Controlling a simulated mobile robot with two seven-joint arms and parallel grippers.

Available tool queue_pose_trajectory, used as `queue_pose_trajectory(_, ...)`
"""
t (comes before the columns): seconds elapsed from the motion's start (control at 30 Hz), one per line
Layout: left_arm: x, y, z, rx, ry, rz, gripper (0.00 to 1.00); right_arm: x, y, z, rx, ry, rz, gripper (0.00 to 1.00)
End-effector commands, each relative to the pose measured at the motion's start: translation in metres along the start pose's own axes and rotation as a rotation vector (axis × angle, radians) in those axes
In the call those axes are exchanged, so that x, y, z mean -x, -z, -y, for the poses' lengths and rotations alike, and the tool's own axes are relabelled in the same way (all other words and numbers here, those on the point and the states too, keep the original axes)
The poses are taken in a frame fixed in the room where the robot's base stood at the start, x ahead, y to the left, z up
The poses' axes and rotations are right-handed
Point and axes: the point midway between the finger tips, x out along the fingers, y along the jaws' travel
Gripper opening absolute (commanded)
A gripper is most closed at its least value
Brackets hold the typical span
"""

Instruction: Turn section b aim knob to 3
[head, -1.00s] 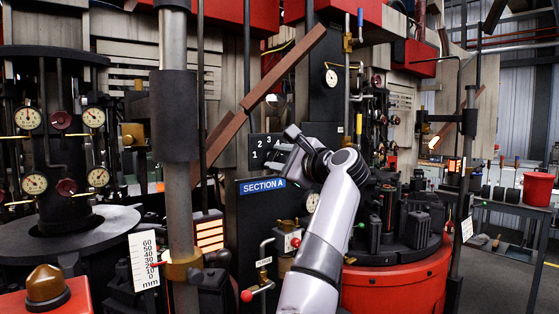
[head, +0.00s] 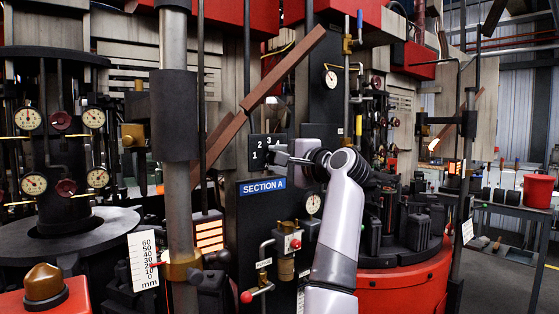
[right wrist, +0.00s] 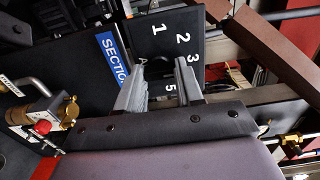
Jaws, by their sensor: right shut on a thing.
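A black dial plate (head: 256,141) with white numbers stands above the blue "SECTION A" sign (head: 262,186). In the right wrist view, the plate (right wrist: 176,20) shows 1, 2, 3 and 5, and a dark knob (right wrist: 157,71) sits between my fingertips. My right gripper (head: 272,155) reaches the plate from the right and is shut on this knob. The gripper (right wrist: 160,68) hides part of the knob and plate, so I cannot read the pointer's setting. No "SECTION B" sign is visible. My left gripper is not in view.
A brown sloping beam (head: 283,70) rises past the plate. A thick vertical column (head: 176,85) stands to the left. Below the sign are a valve with a red button (head: 287,243) and a red-tipped lever (head: 255,292). A red round base (head: 405,280) is at the right.

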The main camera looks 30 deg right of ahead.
Motion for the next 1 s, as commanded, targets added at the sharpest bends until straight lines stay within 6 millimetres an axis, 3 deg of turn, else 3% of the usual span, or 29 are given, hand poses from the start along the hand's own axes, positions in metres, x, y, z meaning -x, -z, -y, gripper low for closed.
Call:
queue_pose_trajectory(0.43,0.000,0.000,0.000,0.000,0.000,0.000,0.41,0.000,0.000,-0.001,0.010,-0.003,0.002,0.06)
queue_pose_trajectory(0.47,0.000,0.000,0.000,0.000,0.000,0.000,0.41,0.000,0.000,-0.001,0.009,-0.003,0.001,0.46)
queue_pose_trajectory(0.5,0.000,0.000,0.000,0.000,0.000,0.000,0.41,0.000,0.000,-0.001,0.009,-0.003,0.001,0.59)
queue_pose_trajectory(0.53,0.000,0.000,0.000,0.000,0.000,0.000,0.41,0.000,0.000,-0.001,0.009,-0.003,0.001,0.62)
queue_pose_trajectory(0.83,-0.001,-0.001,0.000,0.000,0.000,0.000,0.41,0.001,0.000,-0.001,0.009,-0.001,0.000,0.62)
queue_pose_trajectory(1.0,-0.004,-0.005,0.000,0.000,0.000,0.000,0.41,0.015,0.001,-0.002,0.010,0.002,-0.002,0.62)
